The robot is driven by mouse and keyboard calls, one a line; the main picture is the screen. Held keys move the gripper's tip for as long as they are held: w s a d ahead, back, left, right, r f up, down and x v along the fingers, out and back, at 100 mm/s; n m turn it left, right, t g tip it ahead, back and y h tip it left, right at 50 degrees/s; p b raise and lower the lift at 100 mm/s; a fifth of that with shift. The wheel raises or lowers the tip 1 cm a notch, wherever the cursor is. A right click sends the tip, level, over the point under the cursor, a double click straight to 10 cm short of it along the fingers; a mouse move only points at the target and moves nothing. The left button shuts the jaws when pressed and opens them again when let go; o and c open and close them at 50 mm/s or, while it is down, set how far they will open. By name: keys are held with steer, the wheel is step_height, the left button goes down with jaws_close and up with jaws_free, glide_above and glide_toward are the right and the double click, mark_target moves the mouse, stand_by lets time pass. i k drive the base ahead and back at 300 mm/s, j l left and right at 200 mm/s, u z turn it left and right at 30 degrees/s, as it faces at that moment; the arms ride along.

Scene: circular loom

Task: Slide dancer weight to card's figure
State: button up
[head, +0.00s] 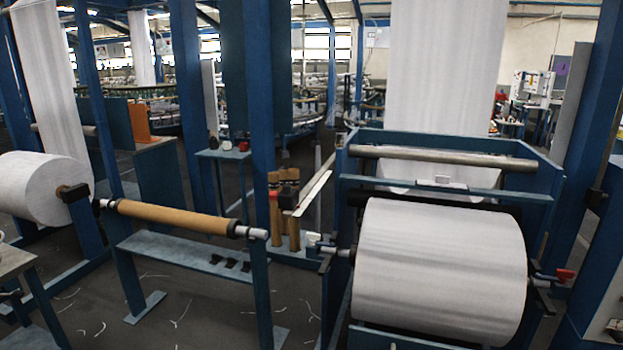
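My gripper is not in view. A pale slanting bar (312,193) stands out beside the left side of the winding frame, in the middle of the head view. A small dark block (288,198) shows at its lower left; I cannot tell whether it is the dancer weight or whether it touches the bar. A small white piece (442,180) sits below the upper roller; I cannot tell whether it is the card, and no figure is readable.
A large white fabric roll (440,270) sits in the blue winding frame (440,142) at right. A brown tube (180,217) lies across a stand at left, above a blue-grey shelf (190,258). Another white roll (42,187) is at far left. Thread scraps litter the open floor (190,300).

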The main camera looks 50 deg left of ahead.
mark_target(288, 199)
steer(key=j+u, duration=0.2)
steer(key=u, duration=0.15)
steer(key=i+j+u, duration=0.15)
steer(key=u, duration=0.2)
steer(key=i+j+u, duration=0.1)
steer(key=u, duration=0.2)
